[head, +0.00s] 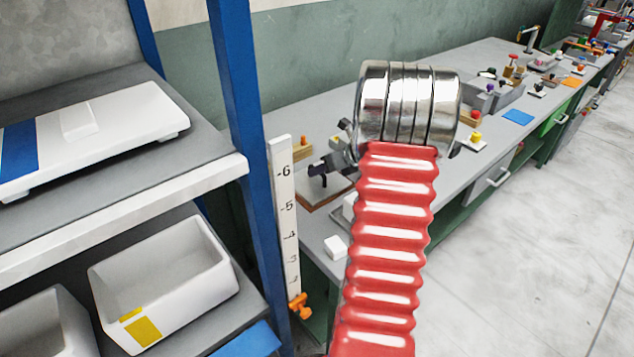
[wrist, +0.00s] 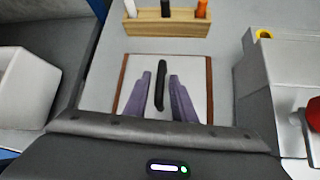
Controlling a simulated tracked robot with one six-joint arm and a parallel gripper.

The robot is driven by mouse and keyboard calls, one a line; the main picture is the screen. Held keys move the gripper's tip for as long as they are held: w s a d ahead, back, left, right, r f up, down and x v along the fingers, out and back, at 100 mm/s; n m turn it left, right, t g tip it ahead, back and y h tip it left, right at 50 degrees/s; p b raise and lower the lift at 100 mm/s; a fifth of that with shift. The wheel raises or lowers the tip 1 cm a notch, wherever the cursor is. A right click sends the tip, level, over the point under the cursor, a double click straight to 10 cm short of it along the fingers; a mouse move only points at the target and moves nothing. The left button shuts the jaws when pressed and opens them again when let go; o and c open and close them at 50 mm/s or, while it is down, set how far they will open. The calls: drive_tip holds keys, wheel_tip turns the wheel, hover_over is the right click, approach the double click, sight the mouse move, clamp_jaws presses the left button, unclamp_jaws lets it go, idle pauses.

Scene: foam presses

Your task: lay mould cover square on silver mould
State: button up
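In the wrist view my gripper (wrist: 163,88) shows two purple-grey fingers standing apart. A black upright bar (wrist: 161,84) shows between them, with a visible gap to the right finger; I cannot tell whether it is between the fingertips or below them. Under it lies a pale flat plate (wrist: 190,64) with brown side edges, which could be the mould cover. In the head view my gripper (head: 318,174) is dark and small, just above a brown-edged board (head: 325,194) on the bench. I cannot pick out the silver mould for certain.
A wooden rack (wrist: 168,22) with white, dark and orange items stands beyond the plate. A grey block (wrist: 283,70) with a red knob (wrist: 314,115) is at right. A white cube (head: 335,247) sits at the bench's near end. A blue-post shelf (head: 232,90) stands left.

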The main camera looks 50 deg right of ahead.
clamp_jaws()
idle(1.1)
